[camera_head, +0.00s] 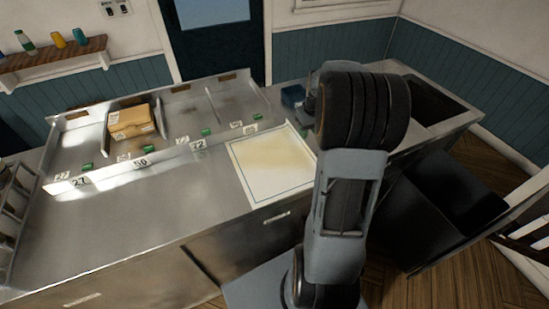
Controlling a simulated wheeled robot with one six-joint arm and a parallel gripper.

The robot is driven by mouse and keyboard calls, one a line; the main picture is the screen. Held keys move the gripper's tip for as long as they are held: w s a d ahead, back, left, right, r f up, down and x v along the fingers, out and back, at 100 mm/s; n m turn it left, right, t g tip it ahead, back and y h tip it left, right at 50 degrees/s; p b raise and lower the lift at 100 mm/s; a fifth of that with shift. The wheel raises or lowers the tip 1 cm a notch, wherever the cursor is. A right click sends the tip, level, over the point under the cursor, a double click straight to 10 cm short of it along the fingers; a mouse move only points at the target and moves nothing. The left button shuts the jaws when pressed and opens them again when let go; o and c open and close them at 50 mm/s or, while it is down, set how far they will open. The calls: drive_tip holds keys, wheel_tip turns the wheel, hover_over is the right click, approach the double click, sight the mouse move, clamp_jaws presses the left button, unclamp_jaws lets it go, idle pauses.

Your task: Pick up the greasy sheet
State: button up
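The greasy sheet (268,172) is a pale sheet with a yellowish stain and a thin dark border. It lies flat on the metal counter, just left of my arm. Its right edge runs close to my arm in the picture. My arm rises in front of the counter and bends at the top. The end of the arm is mostly hidden behind its own dark, ribbed upper part, so the fingers cannot be made out. Nothing is seen holding the sheet.
The counter (140,215) is bare left of the sheet. Behind are numbered compartments, one holding a cardboard box (132,121). A shelf (52,59) holds bottles.

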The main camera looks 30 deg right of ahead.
drive_tip(key=shift+w+f+p, duration=0.2)
drive_tip(key=shift+f+p, duration=0.1)
drive_tip(key=shift+f, duration=0.8)
drive_tip(key=shift+w+f+p, duration=0.15)
drive_tip(key=shift+f+p, duration=0.1)
drive_tip(key=shift+f, duration=0.85)
drive_tip(key=shift+w+f+p, duration=0.2)
drive_tip(key=shift+f+p, duration=0.1)
drive_tip(key=shift+f, duration=0.8)
drive_tip(key=shift+c, duration=0.3)
clamp_jaws()
